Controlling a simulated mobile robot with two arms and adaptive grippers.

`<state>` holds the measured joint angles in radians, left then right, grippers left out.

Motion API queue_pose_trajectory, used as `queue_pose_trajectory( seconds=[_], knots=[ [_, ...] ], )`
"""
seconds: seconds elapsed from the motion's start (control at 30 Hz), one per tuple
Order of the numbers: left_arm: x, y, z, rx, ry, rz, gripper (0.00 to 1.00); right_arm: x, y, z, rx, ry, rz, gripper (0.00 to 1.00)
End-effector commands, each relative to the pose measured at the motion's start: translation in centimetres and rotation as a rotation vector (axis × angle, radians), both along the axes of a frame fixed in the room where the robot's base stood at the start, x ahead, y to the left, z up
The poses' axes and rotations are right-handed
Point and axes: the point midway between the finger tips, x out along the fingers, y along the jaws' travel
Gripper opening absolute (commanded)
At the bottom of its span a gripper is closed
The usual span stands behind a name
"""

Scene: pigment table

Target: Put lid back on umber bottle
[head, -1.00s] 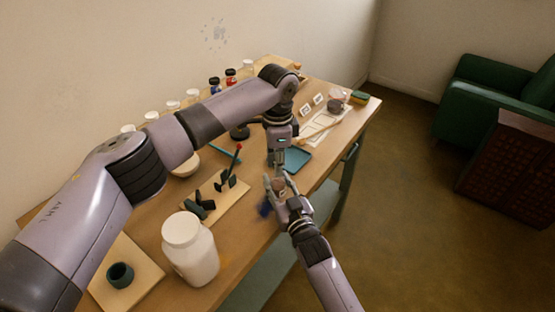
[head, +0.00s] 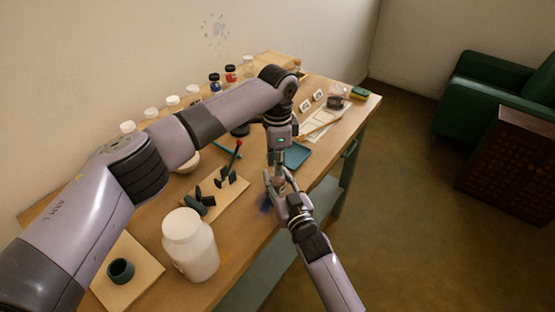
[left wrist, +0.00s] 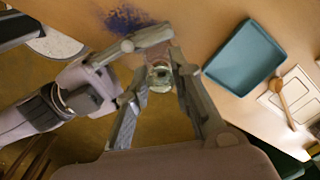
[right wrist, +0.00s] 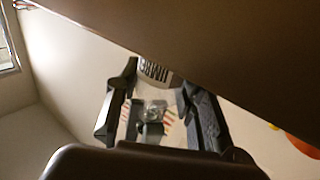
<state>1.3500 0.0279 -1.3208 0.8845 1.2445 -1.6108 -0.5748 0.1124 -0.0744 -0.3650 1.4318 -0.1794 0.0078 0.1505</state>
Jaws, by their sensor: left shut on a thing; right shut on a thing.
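My right gripper (head: 281,184) is shut on a small glass bottle, at the table's front edge. In the right wrist view the bottle (right wrist: 155,72) shows a label with dark lettering and clear glass between the fingers. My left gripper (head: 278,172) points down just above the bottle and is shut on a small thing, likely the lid. In the left wrist view a round, pale, glassy piece (left wrist: 160,76) sits between the left fingertips, with the right gripper's fingers (left wrist: 150,42) close by. Whether lid and bottle touch I cannot tell.
A teal tray (head: 297,155) lies right behind the grippers. A large white jar (head: 190,250) and a wooden rack with dark tools (head: 222,200) stand to the left. Several small bottles line the wall. Blue powder (left wrist: 125,18) marks the table near the front edge.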

Motion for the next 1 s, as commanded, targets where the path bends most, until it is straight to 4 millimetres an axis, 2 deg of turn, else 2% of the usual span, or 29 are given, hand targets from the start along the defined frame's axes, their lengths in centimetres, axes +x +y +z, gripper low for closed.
queue_pose_trajectory(
  seconds=[0.07,0.1,0.43,0.77,0.87,1.0],
  knots=[
    [0.0,0.0,-0.2,0.0,0.001,0.0,0.07,0.0,0.0,-0.1,-0.001,0.002,0.0,0.0],
    [0.0,0.0,-0.2,0.0,0.0,0.0,0.22,0.0,0.0,-0.1,-0.001,0.002,0.0,0.0],
    [0.0,0.0,-0.2,0.0,0.0,0.0,0.44,0.0,0.0,-0.1,-0.001,0.002,0.0,0.0],
    [0.0,0.0,0.0,0.0,-0.001,0.0,0.44,0.0,0.0,-0.1,-0.001,0.003,0.0,0.0],
    [0.1,0.0,0.9,0.0,-0.003,0.0,0.44,0.0,0.0,-0.1,-0.001,0.003,0.0,0.0],
    [0.1,0.0,3.5,-0.001,-0.004,-0.001,0.44,0.0,0.0,-0.1,-0.001,0.003,0.0,0.0]
  ],
)
